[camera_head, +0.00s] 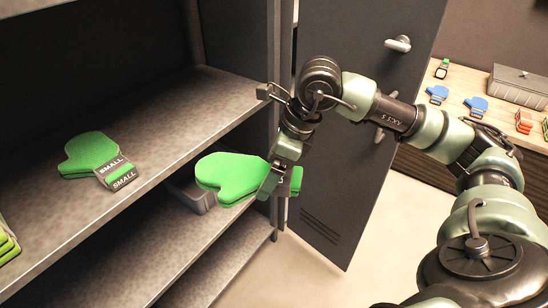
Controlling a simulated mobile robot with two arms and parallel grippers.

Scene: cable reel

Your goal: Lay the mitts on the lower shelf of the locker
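Green mitts (232,176) hang in my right gripper (277,180), which is shut on their cuff end. They are held level in front of the open locker's shelf edge, at its right side. Another green pair of mitts (92,154) with grey cuffs marked SMALL lies on the locker's upper visible shelf (170,110). The lower shelf (195,235) is below it, partly hidden by the upper shelf and the held mitts. My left gripper is not in view.
A grey bin (190,192) sits on the lower shelf, partly hidden. Green items (6,243) are cut off at the left edge. The open locker door (335,200) stands behind my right arm. A wooden counter (455,92) with blue mitts (437,94) and a grey box (518,86) is at the right.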

